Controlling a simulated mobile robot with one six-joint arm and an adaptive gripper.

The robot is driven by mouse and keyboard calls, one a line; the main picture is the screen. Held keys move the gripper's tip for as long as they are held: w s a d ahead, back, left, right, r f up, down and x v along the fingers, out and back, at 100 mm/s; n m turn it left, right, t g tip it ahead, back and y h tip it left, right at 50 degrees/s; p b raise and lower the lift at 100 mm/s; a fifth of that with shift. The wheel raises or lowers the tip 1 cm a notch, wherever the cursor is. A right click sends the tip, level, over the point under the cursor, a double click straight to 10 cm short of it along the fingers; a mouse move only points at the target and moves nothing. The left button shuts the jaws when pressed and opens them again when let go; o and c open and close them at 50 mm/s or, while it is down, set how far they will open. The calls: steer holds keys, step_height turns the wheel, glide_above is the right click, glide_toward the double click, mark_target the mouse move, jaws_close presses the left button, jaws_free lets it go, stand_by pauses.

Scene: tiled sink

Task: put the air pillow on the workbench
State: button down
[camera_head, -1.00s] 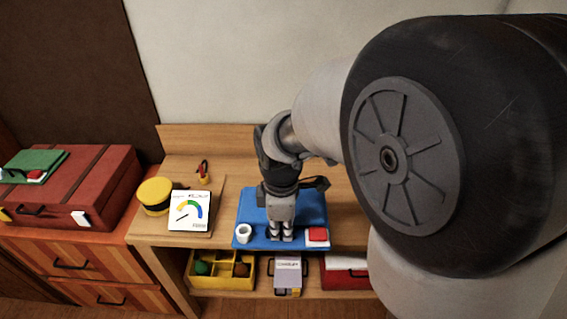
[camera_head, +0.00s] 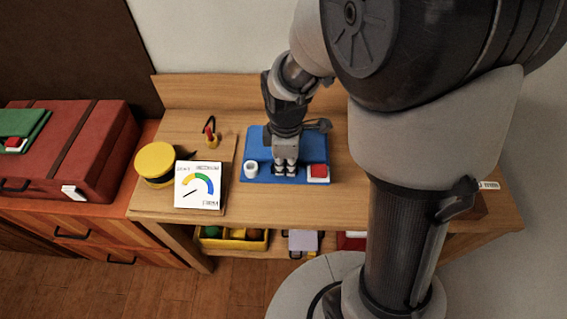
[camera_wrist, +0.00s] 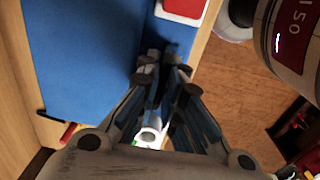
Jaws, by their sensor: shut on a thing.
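The workbench (camera_head: 270,206) is a wooden table with a raised back board. A blue mat (camera_head: 262,150) lies on its top. My gripper (camera_head: 286,172) points down over the front part of this mat. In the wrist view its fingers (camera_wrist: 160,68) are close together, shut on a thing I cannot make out. I cannot clearly identify the air pillow in either view. A white cup (camera_head: 250,170) stands at the mat's left front, and a red-and-white item (camera_head: 318,173) lies at its right front. I cannot tell whether the fingertips touch the mat.
A gauge card (camera_head: 198,186), a round yellow object (camera_head: 156,161) and a red-handled tool (camera_head: 211,138) occupy the bench's left. A red case (camera_head: 72,165) sits on drawers farther left. A yellow bin (camera_head: 236,242) is on the lower shelf. Bare wood lies before the mat.

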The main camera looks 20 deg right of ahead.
step_height(320, 180, down, 12)
steer(key=b, duration=0.3)
steer(key=shift+w+r, duration=0.1)
steer(key=shift+w, duration=0.05)
steer(key=shift+b, duration=0.3)
steer(key=shift+f, duration=0.2)
steer(key=c, duration=1.8)
jaws_free()
steer(key=shift+o, duration=0.4)
